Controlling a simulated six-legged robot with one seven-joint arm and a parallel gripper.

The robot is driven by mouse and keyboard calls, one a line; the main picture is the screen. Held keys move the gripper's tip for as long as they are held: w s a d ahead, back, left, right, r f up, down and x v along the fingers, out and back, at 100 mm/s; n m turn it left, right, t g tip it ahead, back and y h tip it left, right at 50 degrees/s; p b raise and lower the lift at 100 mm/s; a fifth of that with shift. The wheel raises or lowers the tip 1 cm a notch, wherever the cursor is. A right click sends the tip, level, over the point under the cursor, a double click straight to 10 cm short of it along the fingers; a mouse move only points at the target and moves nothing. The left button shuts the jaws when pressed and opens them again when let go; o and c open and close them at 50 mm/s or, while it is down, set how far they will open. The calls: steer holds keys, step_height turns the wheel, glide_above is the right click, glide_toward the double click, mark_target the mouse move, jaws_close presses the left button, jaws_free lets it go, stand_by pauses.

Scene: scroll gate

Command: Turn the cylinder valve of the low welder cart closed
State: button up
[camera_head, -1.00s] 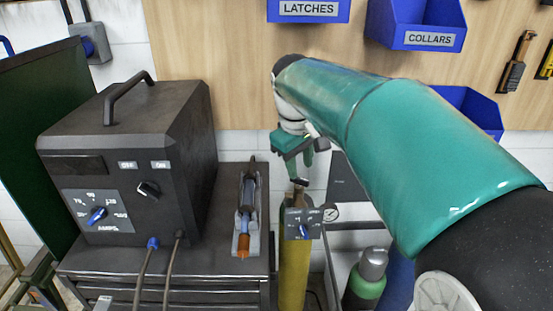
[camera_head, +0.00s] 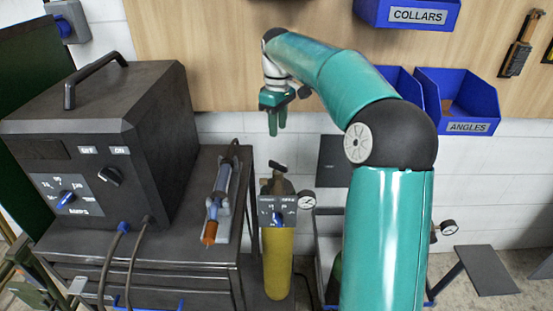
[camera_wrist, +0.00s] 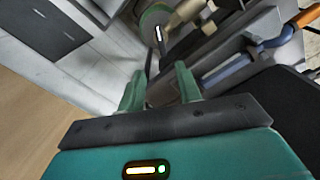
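The yellow gas cylinder (camera_head: 278,262) stands upright beside the low welder cart (camera_head: 190,262). A dark handle (camera_head: 278,165) sits on the valve at its top, above a dark block with a blue knob (camera_head: 277,217) and a round gauge (camera_head: 306,200). My gripper (camera_head: 277,130) hangs above the handle with its fingers pointing down, apart from it. In the wrist view my gripper (camera_wrist: 160,88) shows two green fingers with an empty gap between them. How far the valve is turned cannot be told.
The black welder (camera_head: 100,140) stands on the cart, with a torch (camera_head: 218,200) in a holder to its right. Blue bins (camera_head: 455,100) hang on the wall panel at right. My arm hides part of the area right of the cylinder. Another gauge (camera_head: 449,227) shows there.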

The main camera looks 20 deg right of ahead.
mark_target(278, 163)
step_height(278, 163, down, 12)
steer(key=shift+s+f, duration=0.15)
steer(key=shift+f, duration=0.1)
jaws_close()
